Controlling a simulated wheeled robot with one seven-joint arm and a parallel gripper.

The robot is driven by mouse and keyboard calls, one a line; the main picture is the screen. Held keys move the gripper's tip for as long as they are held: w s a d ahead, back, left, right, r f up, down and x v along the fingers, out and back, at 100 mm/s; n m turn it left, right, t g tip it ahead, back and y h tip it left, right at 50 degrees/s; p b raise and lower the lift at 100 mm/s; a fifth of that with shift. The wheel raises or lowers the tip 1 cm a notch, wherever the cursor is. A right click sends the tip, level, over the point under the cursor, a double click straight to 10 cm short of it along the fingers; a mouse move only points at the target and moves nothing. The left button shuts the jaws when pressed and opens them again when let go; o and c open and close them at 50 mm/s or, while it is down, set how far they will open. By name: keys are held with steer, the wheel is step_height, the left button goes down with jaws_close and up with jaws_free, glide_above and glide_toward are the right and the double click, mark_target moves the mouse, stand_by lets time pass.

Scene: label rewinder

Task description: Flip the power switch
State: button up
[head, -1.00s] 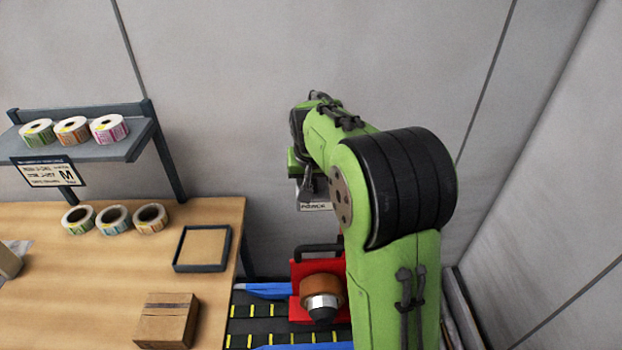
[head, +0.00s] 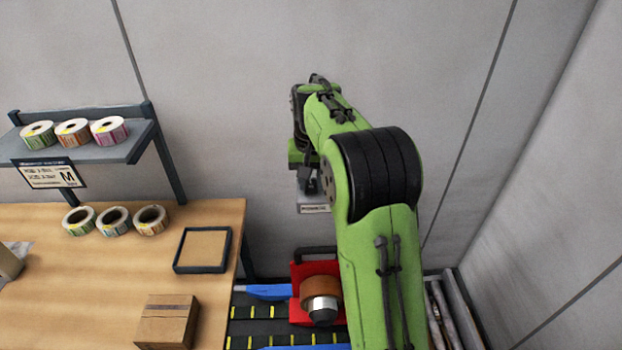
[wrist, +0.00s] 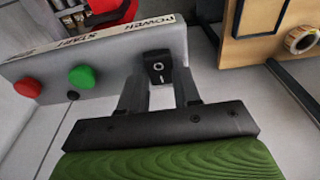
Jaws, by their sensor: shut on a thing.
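In the head view my gripper (head: 308,185) is at the control box (head: 314,204), which is mostly hidden behind my arm there. The switch itself cannot be seen in the head view.
A red button (wrist: 27,87) and a green button (wrist: 80,77) sit left of the switch. The red machine part (head: 301,270) with a roll (head: 320,290) stands below the box. A wooden table (head: 100,275) with rolls and cartons lies left.

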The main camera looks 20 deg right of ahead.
mark_target(311, 190)
steer(key=o, duration=1.1)
steer(key=shift+c, duration=0.2)
step_height(311, 190, up, 16)
steer(key=s, duration=0.2)
steer(key=shift+a+f, duration=0.2)
steer(key=shift+a, duration=0.2)
steer(key=shift+w, duration=0.1)
